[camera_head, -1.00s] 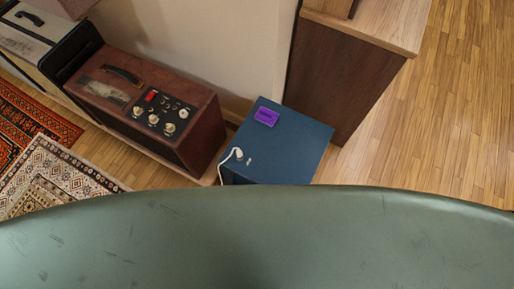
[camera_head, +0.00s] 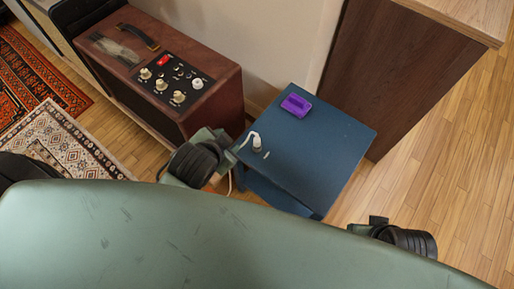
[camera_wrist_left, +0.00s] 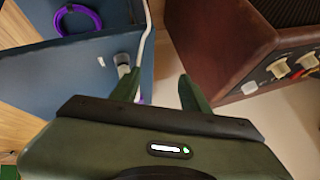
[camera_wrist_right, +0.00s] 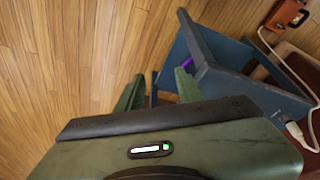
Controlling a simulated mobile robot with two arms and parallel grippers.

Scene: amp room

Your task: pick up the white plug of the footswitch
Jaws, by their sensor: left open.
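The white plug (camera_head: 257,143) stands on the small blue table (camera_head: 315,145), near its left edge, with a white cable bending off the edge. My left gripper (camera_head: 229,143) is just left of the plug, open and empty. In the left wrist view the plug (camera_wrist_left: 123,63) is beside the left finger, outside the gap between the fingers (camera_wrist_left: 158,90). My right gripper (camera_head: 366,226) is low at the table's right; its wrist view shows parted fingers (camera_wrist_right: 158,92) with nothing held. An orange box (camera_wrist_right: 287,14), possibly the footswitch, lies on the floor near a white cable.
A purple item (camera_head: 296,105) lies at the table's back. A brown amplifier (camera_head: 175,75) with knobs stands close on the left. A dark wooden cabinet (camera_head: 395,75) stands behind right. Wood floor (camera_head: 450,190) is clear at right. My green body hides the lower head view.

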